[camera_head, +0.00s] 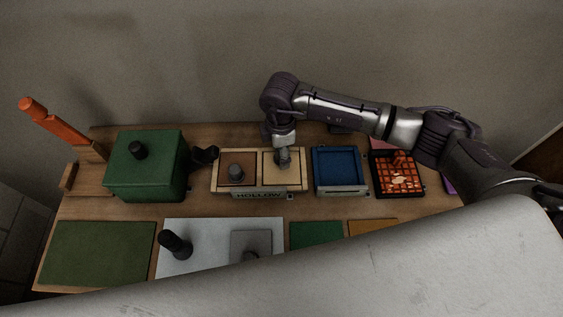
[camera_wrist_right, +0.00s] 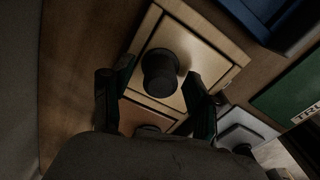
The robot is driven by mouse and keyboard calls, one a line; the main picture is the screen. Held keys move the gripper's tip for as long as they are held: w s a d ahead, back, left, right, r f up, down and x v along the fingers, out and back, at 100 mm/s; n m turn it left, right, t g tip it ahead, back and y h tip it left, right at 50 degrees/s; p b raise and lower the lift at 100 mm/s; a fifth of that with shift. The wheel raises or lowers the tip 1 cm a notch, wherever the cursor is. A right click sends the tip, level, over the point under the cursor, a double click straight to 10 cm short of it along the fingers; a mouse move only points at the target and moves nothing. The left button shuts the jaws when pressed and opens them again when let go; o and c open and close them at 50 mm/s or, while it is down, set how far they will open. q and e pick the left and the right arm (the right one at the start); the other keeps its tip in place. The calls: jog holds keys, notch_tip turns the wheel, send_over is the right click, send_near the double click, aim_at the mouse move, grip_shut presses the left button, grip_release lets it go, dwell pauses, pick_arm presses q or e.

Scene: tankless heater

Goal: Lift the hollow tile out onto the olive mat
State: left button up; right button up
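A wooden two-compartment tray (camera_head: 217,178) carries the label HOLLOW (camera_head: 259,195) on its front. Its left compartment holds a brown tile (camera_head: 235,182) with a knob. Its right compartment holds a pale tile (camera_head: 271,172), also seen in the right wrist view (camera_wrist_right: 196,62) with a black knob (camera_wrist_right: 160,72). I cannot tell which tile is hollow. My right gripper (camera_head: 284,160) points down over the pale tile. In the right wrist view its fingers (camera_wrist_right: 152,102) are apart, with the knob between or just beyond them; contact is unclear. The olive mat (camera_head: 95,252) lies empty at front left. My left gripper is not visible.
A green box (camera_head: 145,175) with a black knob stands left of the tray. A blue tray (camera_head: 338,170) and an orange grid (camera_head: 398,180) stand right of it. A pale mat (camera_head: 205,238) with a black knobbed item lies beside the olive mat. My pale body part hides the front.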

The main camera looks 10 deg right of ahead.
grip_shut()
jog(key=shift+r, duration=0.1)
